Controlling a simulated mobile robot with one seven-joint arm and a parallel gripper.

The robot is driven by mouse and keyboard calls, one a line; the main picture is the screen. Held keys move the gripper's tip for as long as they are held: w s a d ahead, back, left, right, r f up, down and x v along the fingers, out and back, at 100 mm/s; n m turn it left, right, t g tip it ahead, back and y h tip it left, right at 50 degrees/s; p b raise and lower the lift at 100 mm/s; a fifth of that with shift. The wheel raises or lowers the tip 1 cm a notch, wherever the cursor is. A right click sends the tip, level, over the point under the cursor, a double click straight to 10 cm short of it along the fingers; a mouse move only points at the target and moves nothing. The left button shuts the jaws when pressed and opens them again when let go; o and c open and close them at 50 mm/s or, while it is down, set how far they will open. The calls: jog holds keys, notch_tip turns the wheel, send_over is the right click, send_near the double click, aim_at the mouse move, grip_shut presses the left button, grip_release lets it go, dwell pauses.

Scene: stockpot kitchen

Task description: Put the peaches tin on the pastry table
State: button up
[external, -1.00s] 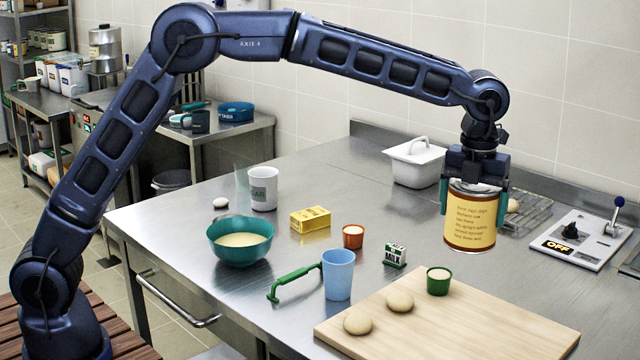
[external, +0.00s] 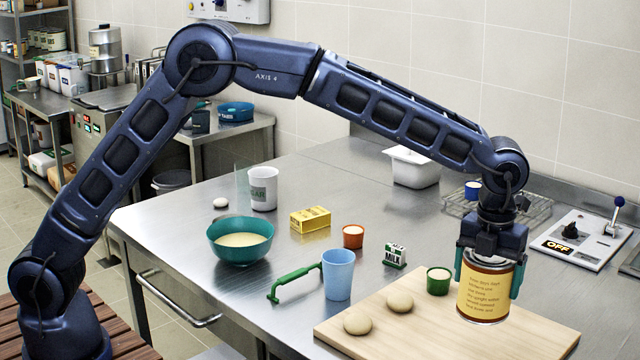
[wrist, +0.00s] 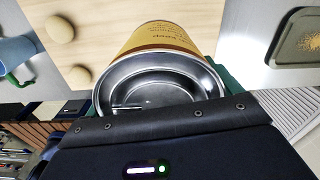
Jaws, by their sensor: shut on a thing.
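The tin (external: 484,294) has a yellow label with small print and brown bands; I cannot read the word peaches on it. My gripper (external: 488,272) is shut on it from above, teal fingers on both sides, and holds it upright. The tin is over the right part of the wooden board (external: 420,334) on the steel table (external: 200,210); I cannot tell whether its base touches the board. In the wrist view the tin's open-looking metal top (wrist: 160,88) fills the middle.
Dough balls (external: 399,302) and a green cup (external: 438,281) are on the board, the cup close left of the tin. A wire rack (external: 535,206) and switch panel (external: 580,240) lie behind.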

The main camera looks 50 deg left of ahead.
jog(key=shift+f, duration=5.4)
jog(key=o, duration=1.4)
jog(key=shift+f, duration=0.15)
jog(key=shift+o, duration=0.2)
notch_tip(320, 180, up, 12)
jog(key=shift+a+r, duration=0.1)
jog(key=shift+r, duration=0.1)
